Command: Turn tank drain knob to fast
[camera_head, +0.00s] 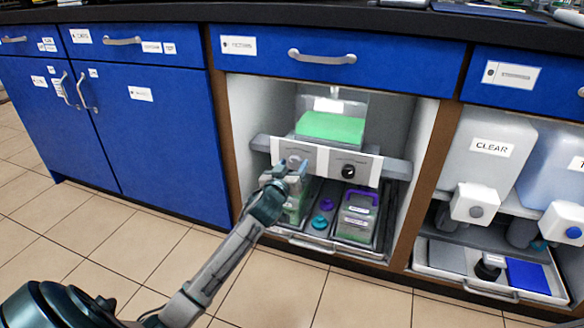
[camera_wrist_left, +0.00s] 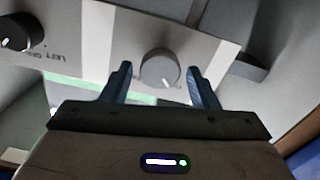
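A grey panel (camera_head: 322,162) runs across the open cabinet bay and carries two knobs. The grey knob (camera_head: 293,160) is on its left part, partly hidden behind my left gripper (camera_head: 291,173). In the left wrist view the grey knob (camera_wrist_left: 160,68) has a white pointer mark and lies between the fingertips of my left gripper (camera_wrist_left: 159,72). The gripper is open, with a gap on each side of the knob. The black knob (camera_head: 348,171) sits to the right on the panel and shows in the left wrist view (camera_wrist_left: 18,32). My right gripper is not in view.
Behind the panel stands a clear tank with green liquid (camera_head: 330,127). Below is a tray (camera_head: 312,245) with a purple-handled container (camera_head: 357,215) and small purple and teal items. A wooden divider (camera_head: 436,180) separates a bay of pale tanks (camera_head: 484,160). Tiled floor is clear in front.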

